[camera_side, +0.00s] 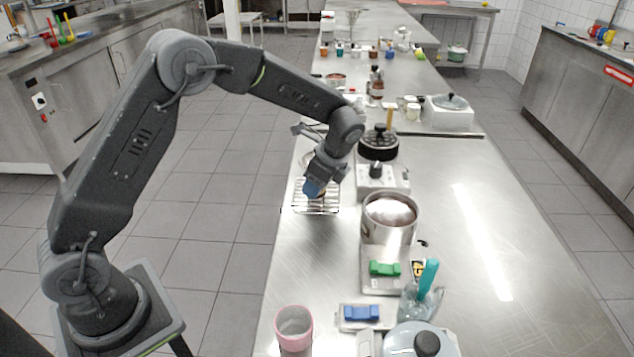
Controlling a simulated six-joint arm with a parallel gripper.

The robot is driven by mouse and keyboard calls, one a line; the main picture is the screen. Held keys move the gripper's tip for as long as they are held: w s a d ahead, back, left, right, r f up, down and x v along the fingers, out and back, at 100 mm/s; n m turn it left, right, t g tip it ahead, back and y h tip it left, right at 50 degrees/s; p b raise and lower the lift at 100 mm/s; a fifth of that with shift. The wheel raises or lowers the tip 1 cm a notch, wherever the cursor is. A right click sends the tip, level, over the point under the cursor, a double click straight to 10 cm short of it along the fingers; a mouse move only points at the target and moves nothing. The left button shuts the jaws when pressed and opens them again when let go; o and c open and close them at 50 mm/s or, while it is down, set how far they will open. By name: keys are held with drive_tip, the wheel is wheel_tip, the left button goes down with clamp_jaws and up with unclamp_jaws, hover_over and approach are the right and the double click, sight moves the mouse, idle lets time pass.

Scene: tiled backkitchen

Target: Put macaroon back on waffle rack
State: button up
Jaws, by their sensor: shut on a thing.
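My gripper (316,190) points down over the near part of a wire rack (316,209) at the left edge of the steel table. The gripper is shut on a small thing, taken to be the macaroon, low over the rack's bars. The gripper covers most of it, so its shape and colour are hard to make out. I cannot tell whether it touches the bars. The rack's front bars show bare; its far part is hidden behind my gripper and wrist.
Right of the rack stands an appliance with a black round top (378,143). A large steel pot (389,217) is nearer, with a green block (384,268), a blue block (361,312) and a pink cup (294,327) in front. The table's right side is clear.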

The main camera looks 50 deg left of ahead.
drive_tip(key=o, duration=0.9)
drive_tip(key=shift+f, duration=0.1)
drive_tip(key=v, duration=1.2)
drive_tip(key=shift+r, duration=0.3)
drive_tip(key=s+r+n+t+h, duration=0.2)
drive_tip(key=s+r+n, duration=0.3)
drive_tip(key=s, duration=0.5)
drive_tip(key=s+r+n+t+h, duration=0.1)
drive_tip(key=s+r+n+t, duration=0.25)
drive_tip(key=s, duration=0.55)
drive_tip(key=s+f+n+t+h, duration=0.1)
drive_tip(key=s+f+n, duration=0.1)
drive_tip(key=s+n, duration=0.3)
drive_tip(key=shift+s+d+f+n, duration=0.3)
drive_tip(key=shift+s+f+n, duration=0.1)
drive_tip(key=shift+s, duration=1.7)
